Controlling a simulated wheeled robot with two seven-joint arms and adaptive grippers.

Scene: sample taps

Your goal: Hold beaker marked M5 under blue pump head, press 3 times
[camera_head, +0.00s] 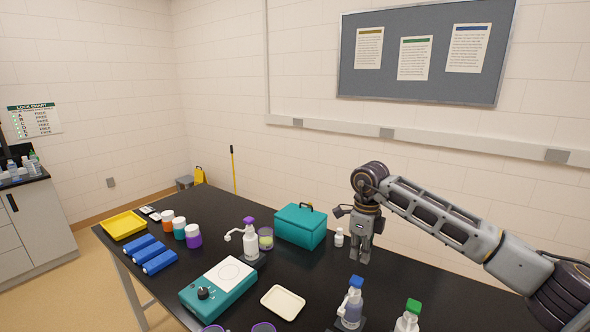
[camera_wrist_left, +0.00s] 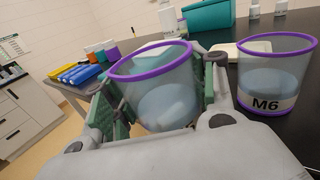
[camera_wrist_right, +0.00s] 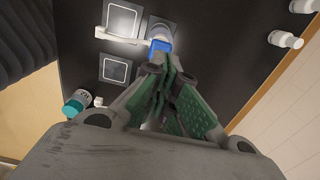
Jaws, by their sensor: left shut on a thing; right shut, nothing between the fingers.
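My left gripper (camera_wrist_left: 165,95) is shut on a clear, purple-rimmed beaker (camera_wrist_left: 150,65), seen in the left wrist view. No mark on it is visible from here. A similar beaker marked M6 (camera_wrist_left: 272,75) stands to its right. In the head view two purple rims show at the bottom edge. My right gripper (camera_head: 361,256) points down, shut and empty, behind the bottle with the blue pump head (camera_head: 356,282). In the right wrist view the blue head (camera_wrist_right: 160,47) appears just beyond my closed fingertips (camera_wrist_right: 170,75); contact cannot be told.
A green-headed pump bottle (camera_head: 414,306) stands right of the blue one. A purple-headed bottle (camera_head: 249,240), teal box (camera_head: 301,226), teal scale (camera_head: 219,287) and cream tray (camera_head: 283,302) stand leftward. A small white bottle (camera_head: 339,238) stands beside my right gripper.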

